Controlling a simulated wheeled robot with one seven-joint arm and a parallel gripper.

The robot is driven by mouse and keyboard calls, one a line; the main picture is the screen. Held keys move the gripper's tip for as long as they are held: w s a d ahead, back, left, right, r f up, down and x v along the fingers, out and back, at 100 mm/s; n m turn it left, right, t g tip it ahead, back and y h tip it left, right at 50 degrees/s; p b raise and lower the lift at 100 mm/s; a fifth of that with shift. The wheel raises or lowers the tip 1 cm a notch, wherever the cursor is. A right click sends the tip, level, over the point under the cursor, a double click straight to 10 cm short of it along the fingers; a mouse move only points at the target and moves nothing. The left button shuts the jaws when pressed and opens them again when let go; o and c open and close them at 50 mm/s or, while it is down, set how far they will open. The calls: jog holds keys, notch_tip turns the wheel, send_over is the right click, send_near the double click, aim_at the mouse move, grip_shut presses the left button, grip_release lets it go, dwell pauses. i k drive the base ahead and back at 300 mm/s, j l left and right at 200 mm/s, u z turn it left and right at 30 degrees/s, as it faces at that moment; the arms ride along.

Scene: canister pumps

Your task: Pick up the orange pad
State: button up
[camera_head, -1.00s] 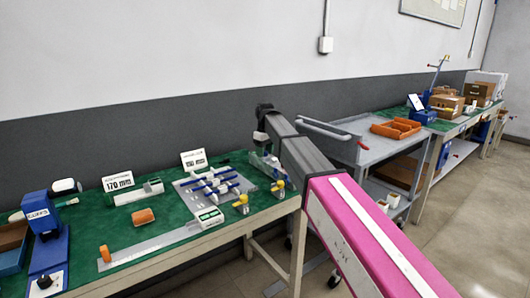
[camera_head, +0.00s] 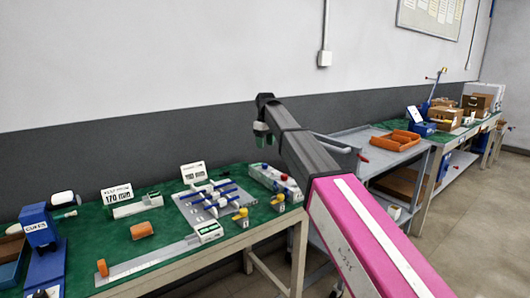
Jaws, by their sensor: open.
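The orange pad (camera_head: 142,230) lies on the green mat of the bench at the left, in front of the 170 mm sign. A second, smaller orange piece (camera_head: 102,267) stands at the left end of the steel ruler. My gripper (camera_head: 262,140) shows small at the far end of my arm, raised against the grey wall band behind the bench. It is open and well apart from the pad, up and to the right of it. The fingers are too small to make out clearly.
A steel ruler (camera_head: 150,262) lies along the bench's front. A grey plate with blue bars (camera_head: 190,210) and a white box with coloured knobs (camera_head: 275,180) are to the right. A blue press (camera_head: 40,245) stands at the left. A grey cart (camera_head: 375,165) stands beside the bench.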

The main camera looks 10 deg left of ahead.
aim_at(141, 231)
jog(key=k, duration=1)
